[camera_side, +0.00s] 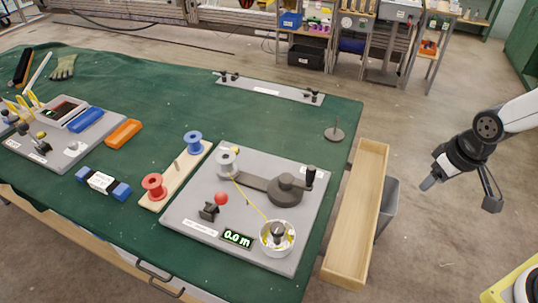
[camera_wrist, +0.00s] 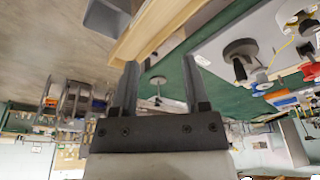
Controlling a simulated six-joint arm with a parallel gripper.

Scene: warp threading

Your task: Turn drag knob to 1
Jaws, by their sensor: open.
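The grey winding board (camera_side: 190,215) lies at the table's right end. It carries a dark crank arm (camera_side: 285,190), a grey spool (camera_side: 227,162), a red-ball lever (camera_side: 221,199) and a white drum (camera_side: 277,240) with a dark knob (camera_side: 278,229) on top. A yellow thread runs to the drum. The display (camera_side: 237,238) reads 0.0 m. I cannot tell which knob is the drag knob; the small labels are unreadable. My gripper (camera_side: 429,185) is open and empty, off the table to the right. In the wrist view my gripper (camera_wrist: 160,62) shows both fingers apart, with the board (camera_wrist: 222,45) beyond them.
A long wooden tray (camera_side: 350,225) and a grey bin (camera_side: 388,205) stand between my gripper and the board. A dark disc with a pin (camera_side: 334,134) is behind the board. Red (camera_side: 153,186) and blue (camera_side: 193,143) spools stand left of it. Air around my gripper is clear.

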